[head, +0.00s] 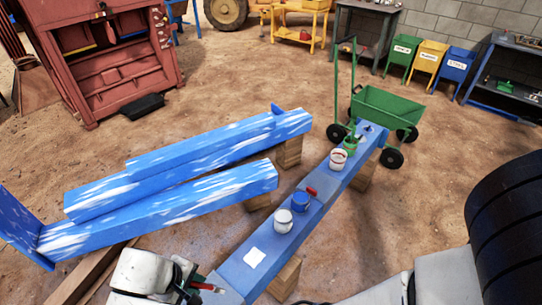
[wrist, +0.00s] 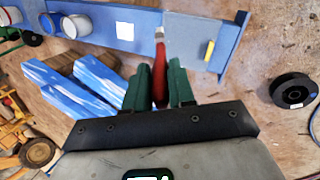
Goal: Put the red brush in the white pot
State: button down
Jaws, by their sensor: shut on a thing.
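My gripper (head: 191,287) is shut on the red brush (head: 206,287) low in the head view. In the wrist view, the red brush (wrist: 159,82) sits between the green fingers (wrist: 159,88), its pale tip pointing up the picture over the blue beam. A white pot (head: 284,222) stands upright on the beam, up and right of my gripper in the head view. It also shows in the wrist view (wrist: 70,28) at upper left. A second whitish pot (head: 338,160) with reddish marks stands farther along the beam.
A blue pot (head: 300,203) stands close behind the nearer white pot. A red-handled object (head: 312,191) and a green pot (head: 350,143) are farther along. A white square (head: 254,257) lies on the beam's near part. Blue beams (head: 160,205) lie left; a black spool (wrist: 292,90) lies right.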

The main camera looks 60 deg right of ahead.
aim_at(336, 165)
jog(key=l+z, duration=0.1)
jog(key=z, duration=0.3)
jog(key=l+z, duration=0.1)
jog(key=z, duration=0.25)
jog(key=i+l+z, duration=0.1)
jog(key=z, duration=0.3)
jog(key=i+l, duration=0.9)
jog(key=l, duration=0.1)
